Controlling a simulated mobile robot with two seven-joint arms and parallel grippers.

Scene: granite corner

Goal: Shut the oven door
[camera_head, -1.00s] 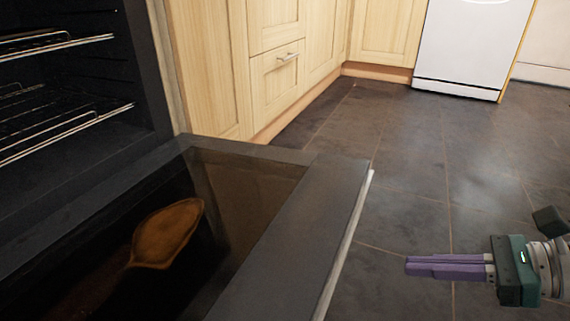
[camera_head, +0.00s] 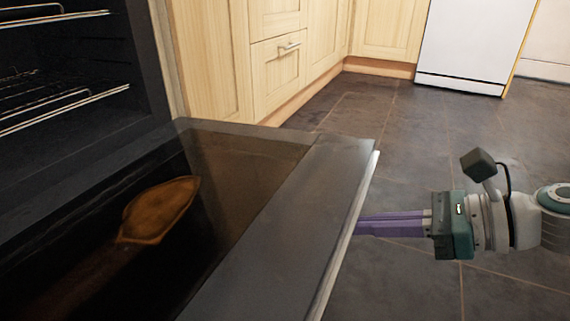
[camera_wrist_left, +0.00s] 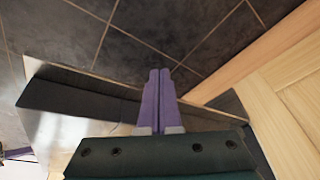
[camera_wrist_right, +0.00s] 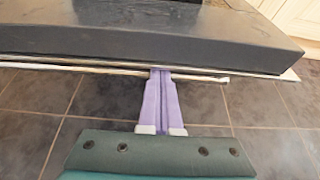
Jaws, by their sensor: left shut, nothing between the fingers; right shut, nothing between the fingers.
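The oven (camera_head: 152,70) stands at the left of the head view. Its door (camera_head: 285,225) is folded down open, its dark glass facing up. A pale bar (camera_head: 350,235) runs along the door's outer edge. My right gripper (camera_head: 364,224) is shut and empty, pointing left at that edge. Its tips are partly hidden by the edge. In the right wrist view the tips (camera_wrist_right: 161,72) meet the bar and door edge (camera_wrist_right: 200,55); whether they touch is unclear. My left gripper (camera_wrist_left: 158,73) shows only in its wrist view, shut and empty above a tiled floor.
Wire racks (camera_head: 65,110) sit inside the oven. Wooden cabinets (camera_head: 280,75) stand beyond the door, and a white appliance (camera_head: 475,45) at the back. The tiled floor (camera_head: 410,130) between is clear. A dark panel (camera_wrist_left: 75,98) lies left of my left fingers.

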